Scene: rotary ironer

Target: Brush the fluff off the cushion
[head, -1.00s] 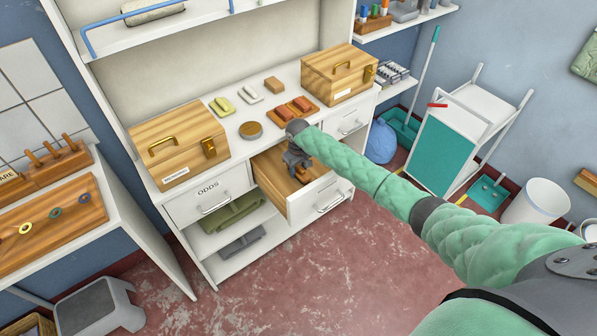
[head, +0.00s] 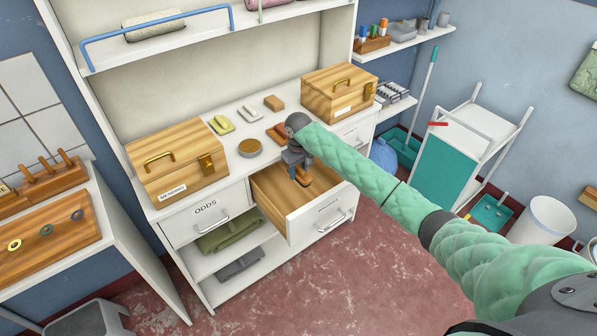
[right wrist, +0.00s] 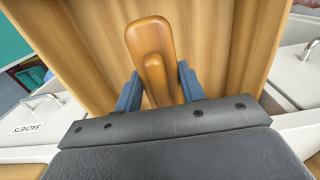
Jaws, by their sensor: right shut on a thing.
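My right gripper (head: 298,170) reaches down into the open drawer (head: 272,203) of the white cabinet. It is shut on a brown wooden brush-like thing (right wrist: 150,38) with a rounded back and a narrower raised grip. In the right wrist view its two blue-grey fingers stand on either side of that grip. In the head view the wooden thing (head: 304,182) shows just below the fingers, inside the drawer; whether it touches the drawer floor I cannot tell. Any bristles are hidden. I cannot make out a cushion with fluff. My left gripper is not in view.
The ODDS drawer (head: 207,207) is shut. A white trolley (head: 455,150) stands at the right. The red floor (head: 300,285) before the cabinet is clear.

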